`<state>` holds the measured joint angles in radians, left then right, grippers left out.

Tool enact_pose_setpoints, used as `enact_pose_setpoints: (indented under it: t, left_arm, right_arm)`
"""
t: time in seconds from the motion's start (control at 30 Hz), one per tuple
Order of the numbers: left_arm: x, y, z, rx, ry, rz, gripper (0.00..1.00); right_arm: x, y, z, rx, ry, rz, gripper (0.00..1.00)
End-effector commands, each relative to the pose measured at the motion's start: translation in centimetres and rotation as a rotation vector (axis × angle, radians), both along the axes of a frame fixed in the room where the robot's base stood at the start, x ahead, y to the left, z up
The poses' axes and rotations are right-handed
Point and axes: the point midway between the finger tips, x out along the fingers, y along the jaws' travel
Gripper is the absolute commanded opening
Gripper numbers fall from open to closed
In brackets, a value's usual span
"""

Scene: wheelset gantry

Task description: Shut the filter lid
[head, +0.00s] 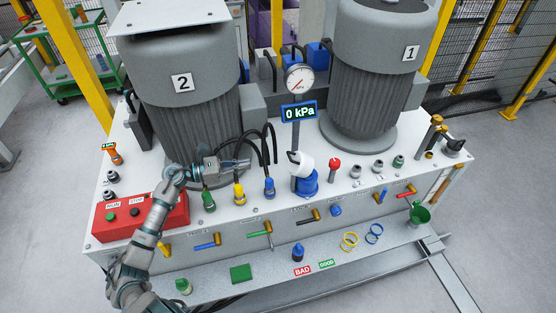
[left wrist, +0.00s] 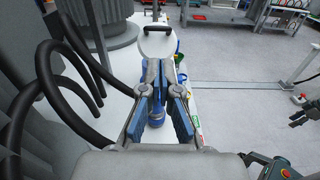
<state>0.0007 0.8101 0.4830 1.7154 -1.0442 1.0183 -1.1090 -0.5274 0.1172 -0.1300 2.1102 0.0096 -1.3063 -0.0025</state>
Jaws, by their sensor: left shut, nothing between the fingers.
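Black hoses (head: 268,143) arch close beside my left gripper. The gauge (head: 299,78) and its 0 kPa display (head: 299,112) stand behind the filter. A red-topped knob (head: 335,164) is just right of it. Valve handles line the bench's front face.

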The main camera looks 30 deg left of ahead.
Motion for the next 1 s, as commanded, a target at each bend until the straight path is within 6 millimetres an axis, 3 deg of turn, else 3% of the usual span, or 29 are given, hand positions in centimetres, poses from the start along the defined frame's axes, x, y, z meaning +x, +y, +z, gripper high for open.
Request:
enact_pose_setpoints:
  t: [0.5, 0.7, 1.0]
  left_arm:
    - [7.8, -6.6, -0.2, -0.005, -0.001, 0.001, 0.00]
    - [9.1, -8.0, -0.3, -0.002, 0.001, 0.002, 0.00]
    - [9.4, -7.9, -0.5, -0.004, 0.002, 0.002, 0.00]
  right_arm:
    - [-0.1, 0.3, -2.4, -0.002, 0.007, 0.003, 0.41]
    - [-0.1, 0.4, -3.1, -0.002, 0.008, 0.003, 0.41]
    - [-0.1, 0.4, -3.4, -0.002, 0.006, 0.003, 0.41]
